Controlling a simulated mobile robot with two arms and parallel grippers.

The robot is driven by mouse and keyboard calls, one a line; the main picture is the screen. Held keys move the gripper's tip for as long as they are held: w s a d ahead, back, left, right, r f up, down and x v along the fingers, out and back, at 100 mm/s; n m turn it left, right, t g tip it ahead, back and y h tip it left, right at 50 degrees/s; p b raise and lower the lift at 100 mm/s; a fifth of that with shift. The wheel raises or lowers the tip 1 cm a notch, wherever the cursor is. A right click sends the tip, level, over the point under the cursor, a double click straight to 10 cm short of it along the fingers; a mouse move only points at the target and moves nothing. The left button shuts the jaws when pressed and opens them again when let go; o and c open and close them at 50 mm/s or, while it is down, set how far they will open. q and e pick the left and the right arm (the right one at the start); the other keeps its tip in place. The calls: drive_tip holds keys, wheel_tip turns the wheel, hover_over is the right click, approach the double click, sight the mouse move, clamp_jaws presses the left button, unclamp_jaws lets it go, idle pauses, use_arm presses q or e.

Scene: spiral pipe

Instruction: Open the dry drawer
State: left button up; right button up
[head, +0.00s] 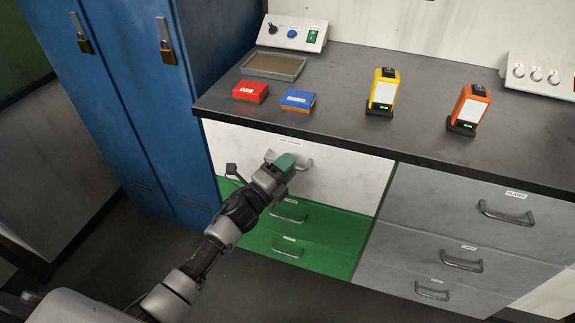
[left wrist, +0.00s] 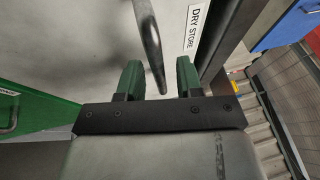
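The dry drawer has a wide white front (head: 345,175) under the counter and looks shut. Its label reads DRY STORE in the left wrist view (left wrist: 194,25). Its curved metal handle (head: 304,165) is partly hidden by my left gripper (head: 284,162). In the left wrist view the handle (left wrist: 151,40) reaches down between the two green fingers of the left gripper (left wrist: 159,80). The fingers are apart, with a gap to the handle on both sides, so the gripper is open around it. My right gripper is not in view.
Two green drawers (head: 320,226) lie below, grey drawers (head: 440,205) to the right, and blue lockers (head: 145,100) to the left. The dark counter (head: 340,100) holds a red box (head: 250,92), a blue box (head: 298,100), a tray (head: 273,66), and yellow (head: 383,90) and orange devices (head: 469,108).

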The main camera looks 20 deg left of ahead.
use_arm(q)
drive_tip(key=shift+w, duration=0.2)
drive_tip(key=shift+c, duration=0.2)
clamp_jaws()
